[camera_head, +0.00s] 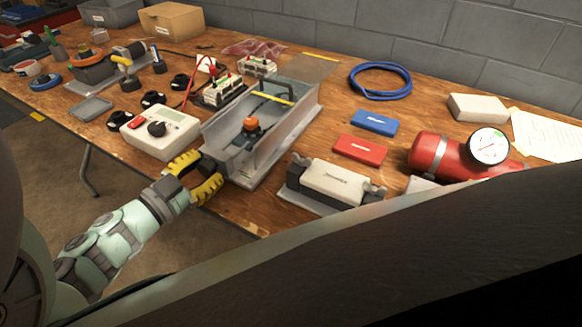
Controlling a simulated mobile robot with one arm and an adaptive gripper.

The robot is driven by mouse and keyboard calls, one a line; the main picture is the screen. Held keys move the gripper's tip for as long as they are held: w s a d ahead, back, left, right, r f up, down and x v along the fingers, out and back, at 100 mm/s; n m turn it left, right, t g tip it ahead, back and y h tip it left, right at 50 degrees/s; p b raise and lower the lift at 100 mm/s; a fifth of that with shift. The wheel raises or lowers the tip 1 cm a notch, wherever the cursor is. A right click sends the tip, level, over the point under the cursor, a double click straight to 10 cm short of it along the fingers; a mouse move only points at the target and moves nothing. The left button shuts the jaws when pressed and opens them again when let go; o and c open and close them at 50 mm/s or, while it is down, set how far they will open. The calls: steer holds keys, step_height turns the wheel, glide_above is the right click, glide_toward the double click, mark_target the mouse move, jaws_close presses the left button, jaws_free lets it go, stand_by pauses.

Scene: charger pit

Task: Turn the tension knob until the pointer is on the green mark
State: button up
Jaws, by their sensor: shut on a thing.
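A grey metal trough-shaped fixture (285,125) stands near the table's front edge, with an orange-topped part (250,124) inside it and a yellow strip across its walls. My gripper (197,175), with yellow fingers, reaches to the near left end of this fixture. Its fingers are shut on a dark knob (207,164) on that end, which they partly hide. I take this to be the tension knob. I cannot make out the pointer or the green mark on the fixture.
A white box with a black dial (168,130) stands close to my gripper's left. A white-topped device (332,182) is right of the fixture. Red and blue blocks, a blue cable coil (380,80) and a red cylinder with a gauge (430,155) lie farther right.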

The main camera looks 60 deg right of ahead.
steer(key=shift+m+b, duration=0.35)
steer(key=shift+m, duration=0.45)
steer(key=shift+r, duration=0.1)
steer(key=o, duration=1.2)
steer(key=shift+d, duration=0.1)
steer(key=shift+o, duration=0.2)
steer(key=shift+w, duration=0.1)
steer(key=shift+a, duration=0.75)
steer(key=a, duration=0.6)
steer(key=shift+a+r, duration=0.25)
steer(key=shift+a, duration=0.05)
